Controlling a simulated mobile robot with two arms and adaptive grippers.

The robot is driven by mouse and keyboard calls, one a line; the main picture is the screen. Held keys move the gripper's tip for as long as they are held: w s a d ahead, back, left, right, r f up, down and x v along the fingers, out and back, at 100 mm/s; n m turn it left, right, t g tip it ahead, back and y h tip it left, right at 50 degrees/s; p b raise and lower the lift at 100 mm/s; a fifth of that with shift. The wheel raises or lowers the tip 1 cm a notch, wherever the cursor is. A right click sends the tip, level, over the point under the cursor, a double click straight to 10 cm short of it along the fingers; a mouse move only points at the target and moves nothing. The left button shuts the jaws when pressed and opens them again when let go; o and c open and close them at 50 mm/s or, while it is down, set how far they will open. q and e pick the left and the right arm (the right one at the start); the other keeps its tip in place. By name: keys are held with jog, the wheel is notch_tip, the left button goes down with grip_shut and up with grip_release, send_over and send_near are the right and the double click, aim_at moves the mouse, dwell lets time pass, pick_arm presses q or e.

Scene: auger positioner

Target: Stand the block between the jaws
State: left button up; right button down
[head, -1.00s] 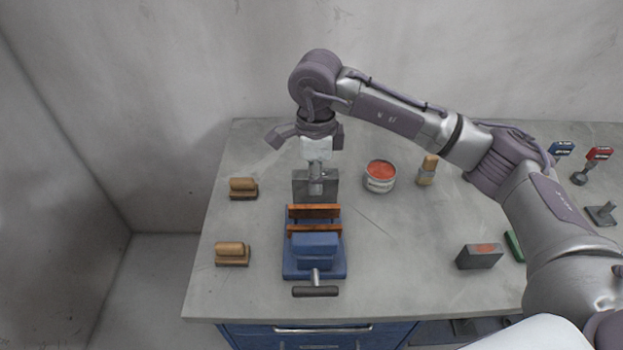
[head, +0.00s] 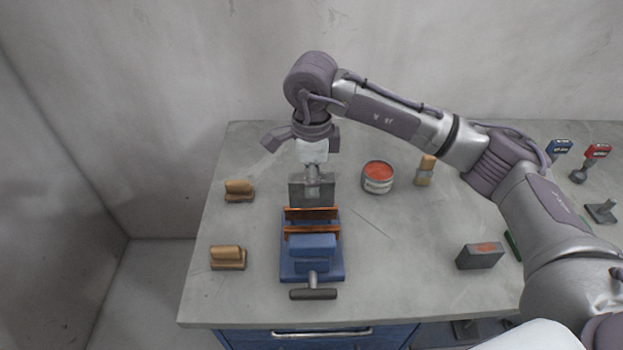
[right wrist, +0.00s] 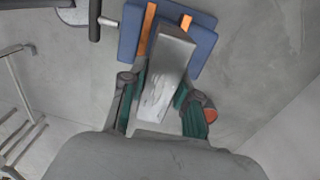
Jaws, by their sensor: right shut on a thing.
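The grey metal block (head: 312,190) hangs upright from my right gripper (head: 313,172), which is shut on it. The blue vise (head: 312,265) stands on the table with two copper-coloured jaws (head: 312,230), parted by a narrow gap. In the head view the block shows just behind the rear jaw, and its lower edge meets that jaw's top in the picture. In the right wrist view the block (right wrist: 172,45) overlaps the vise (right wrist: 203,42) and hides most of one jaw, so its height above the gap cannot be told. My left gripper is not in view.
Two wooden-topped pieces (head: 239,190) (head: 228,257) lie left of the vise. A dark block with a reddish top (head: 480,256) lies further right. The vise handle (head: 313,294) points toward the front edge.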

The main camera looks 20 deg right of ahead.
aim_at(312, 210)
jog(key=shift+w+f+b, duration=0.1)
jog(key=shift+f+b, duration=0.9)
jog(key=shift+f, duration=0.2)
jog(key=shift+f+b, duration=0.55)
jog(key=shift+f, duration=0.05)
jog(key=shift+f+b, duration=2.4)
jog(key=shift+f, duration=0.05)
jog(key=c, duration=0.8)
grip_release()
jog(key=shift+o, duration=0.2)
jog(key=shift+f, duration=0.15)
notch_tip(312, 210, up, 12)
jog(key=shift+r, duration=0.15)
